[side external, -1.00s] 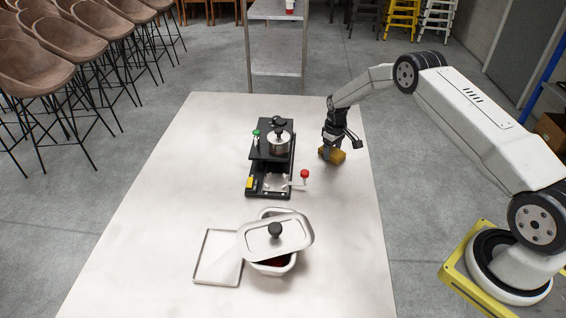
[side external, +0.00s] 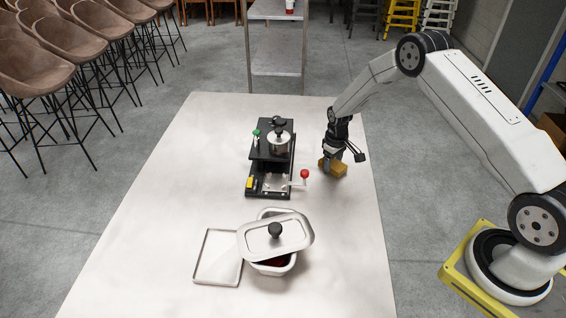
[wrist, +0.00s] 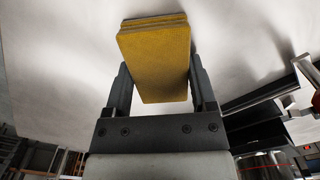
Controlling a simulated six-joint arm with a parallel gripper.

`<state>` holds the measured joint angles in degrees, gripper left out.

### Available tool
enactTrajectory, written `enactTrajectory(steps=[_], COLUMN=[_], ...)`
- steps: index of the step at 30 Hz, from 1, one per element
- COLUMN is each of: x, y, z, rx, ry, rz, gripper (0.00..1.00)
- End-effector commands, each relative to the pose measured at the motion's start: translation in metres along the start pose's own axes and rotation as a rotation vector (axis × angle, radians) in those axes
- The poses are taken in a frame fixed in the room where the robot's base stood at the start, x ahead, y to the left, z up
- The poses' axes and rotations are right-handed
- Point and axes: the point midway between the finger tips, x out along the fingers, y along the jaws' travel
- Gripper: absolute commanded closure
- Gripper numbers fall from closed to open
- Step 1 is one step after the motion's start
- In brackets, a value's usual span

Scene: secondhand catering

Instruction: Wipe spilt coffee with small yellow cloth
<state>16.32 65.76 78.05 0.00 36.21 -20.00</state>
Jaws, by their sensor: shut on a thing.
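The small yellow cloth (side external: 338,171) shows as a thick folded block at the right side of the pale table, right of the black machine. My gripper (side external: 329,163) is shut on it from above. In the wrist view, the cloth (wrist: 153,58) sits between the two dark fingers (wrist: 160,88) and sticks out past their tips. The cloth is at or just above the table top; I cannot tell whether it touches. No spilt coffee shows in either view.
A black machine (side external: 258,179) with a red-knobbed lever (side external: 305,174) stands close left of my gripper. A white container with a tilted lid (side external: 290,240) and a shallow tray (side external: 205,270) are nearer the front. The pale table (side external: 345,225) is bare in front of the cloth.

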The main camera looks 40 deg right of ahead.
Motion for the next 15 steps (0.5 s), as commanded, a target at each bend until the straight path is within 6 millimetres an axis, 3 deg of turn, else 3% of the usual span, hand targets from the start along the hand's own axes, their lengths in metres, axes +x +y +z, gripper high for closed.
enactTrajectory(steps=[15], x=[-0.003], y=[-0.033], z=[0.029], rx=[-0.001], ry=[0.000], rz=[0.000], gripper=[0.83])
